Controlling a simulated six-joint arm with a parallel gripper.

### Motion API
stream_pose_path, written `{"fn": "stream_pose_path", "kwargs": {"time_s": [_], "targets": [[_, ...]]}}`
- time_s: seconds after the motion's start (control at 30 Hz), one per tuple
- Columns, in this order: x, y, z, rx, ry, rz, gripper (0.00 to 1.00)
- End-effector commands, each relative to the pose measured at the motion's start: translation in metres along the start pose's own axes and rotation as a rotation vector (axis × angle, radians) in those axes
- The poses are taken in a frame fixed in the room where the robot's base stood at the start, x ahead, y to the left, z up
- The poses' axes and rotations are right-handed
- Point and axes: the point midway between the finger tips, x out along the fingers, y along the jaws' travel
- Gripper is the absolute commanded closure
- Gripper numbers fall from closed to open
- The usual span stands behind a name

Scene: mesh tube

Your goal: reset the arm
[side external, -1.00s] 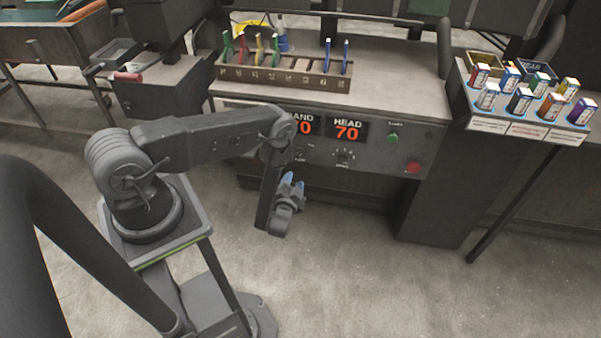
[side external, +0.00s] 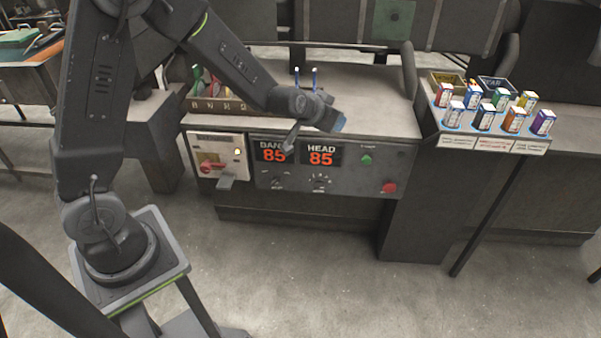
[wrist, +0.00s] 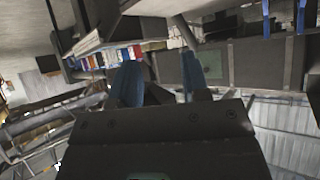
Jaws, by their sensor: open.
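My gripper (side external: 338,124) is above the front part of the bench (side external: 385,118) in the side view, left of the tray of small boxes. In the wrist view my gripper (wrist: 160,82) shows two blue fingertips spread apart with nothing between them. My arm is raised and reaches to the right over the bench. It hides part of the rack (side external: 205,103) of coloured-handled tools.
The control panel (side external: 335,165) under the bench edge reads 85 on both displays, with a green button (side external: 366,159) and a red button (side external: 389,187). A sloped tray (side external: 490,140) of small boxes stands at right. The floor in front is clear.

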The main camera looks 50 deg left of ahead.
Motion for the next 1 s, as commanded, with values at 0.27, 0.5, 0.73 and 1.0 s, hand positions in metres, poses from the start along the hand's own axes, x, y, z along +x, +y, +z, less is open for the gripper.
{"fn": "stream_pose_path", "kwargs": {"time_s": [0.27, 0.5, 0.73, 1.0], "targets": [[-0.126, 0.019, -0.013, 0.018, -0.136, 0.129, 0.57], [-0.228, 0.017, 0.018, 0.055, -0.274, 0.166, 0.57], [-0.297, 0.005, 0.063, 0.078, -0.388, 0.146, 0.57], [-0.321, -0.002, 0.085, 0.083, -0.440, 0.126, 0.57]]}}
